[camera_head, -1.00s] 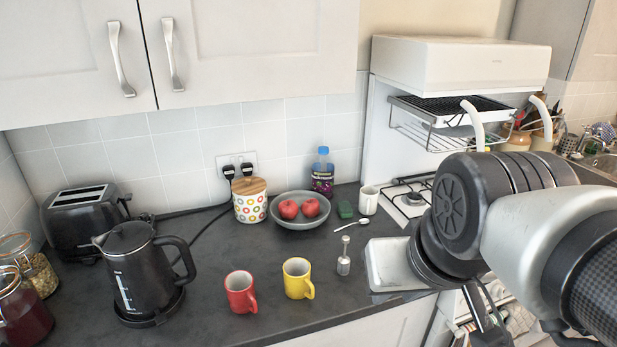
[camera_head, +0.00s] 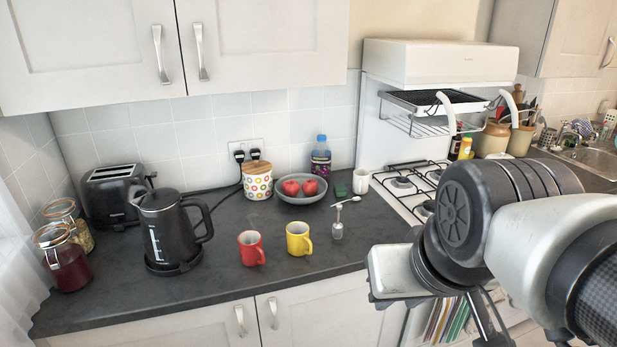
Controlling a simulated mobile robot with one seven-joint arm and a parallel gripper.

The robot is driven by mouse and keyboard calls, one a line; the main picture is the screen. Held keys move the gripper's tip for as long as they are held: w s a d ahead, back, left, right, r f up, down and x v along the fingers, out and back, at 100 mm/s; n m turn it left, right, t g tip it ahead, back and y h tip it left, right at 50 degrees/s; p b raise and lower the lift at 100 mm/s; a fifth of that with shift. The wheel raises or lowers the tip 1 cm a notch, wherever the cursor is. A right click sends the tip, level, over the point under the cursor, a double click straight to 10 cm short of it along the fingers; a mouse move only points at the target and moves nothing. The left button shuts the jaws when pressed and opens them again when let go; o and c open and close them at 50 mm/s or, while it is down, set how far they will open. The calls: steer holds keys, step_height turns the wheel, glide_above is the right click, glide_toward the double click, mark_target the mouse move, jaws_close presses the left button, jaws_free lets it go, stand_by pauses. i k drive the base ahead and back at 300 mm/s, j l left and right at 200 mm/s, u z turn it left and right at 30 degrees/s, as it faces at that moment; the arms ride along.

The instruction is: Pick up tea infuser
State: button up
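The tea infuser (camera_head: 337,225) looks like a small silvery cylinder with a thin upright handle. It stands on the dark counter, right of the yellow mug (camera_head: 299,238) and in front of a spoon (camera_head: 345,201). My arm fills the right side of the view. The end of my arm, with a pale block (camera_head: 392,272), is at the counter's front edge, to the right of the infuser and apart from it. My gripper's fingertips cannot be made out clearly, so its opening is unclear. Nothing is seen held.
A red mug (camera_head: 250,249) stands left of the yellow one. Behind are a fruit bowl (camera_head: 303,199), a spotted canister (camera_head: 258,181), a bottle (camera_head: 320,158) and a white mug (camera_head: 361,181). A kettle (camera_head: 168,232) stands left. The hob (camera_head: 403,183) is at right. The front counter is clear.

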mark_target(337, 228)
steer(key=i+l+u, duration=0.25)
steer(key=i, duration=0.15)
steer(key=i+l+u, duration=0.2)
steer(key=i, duration=0.25)
steer(key=i+l, duration=0.1)
steer(key=l, duration=0.2)
steer(key=j, duration=0.35)
steer(key=u, duration=0.05)
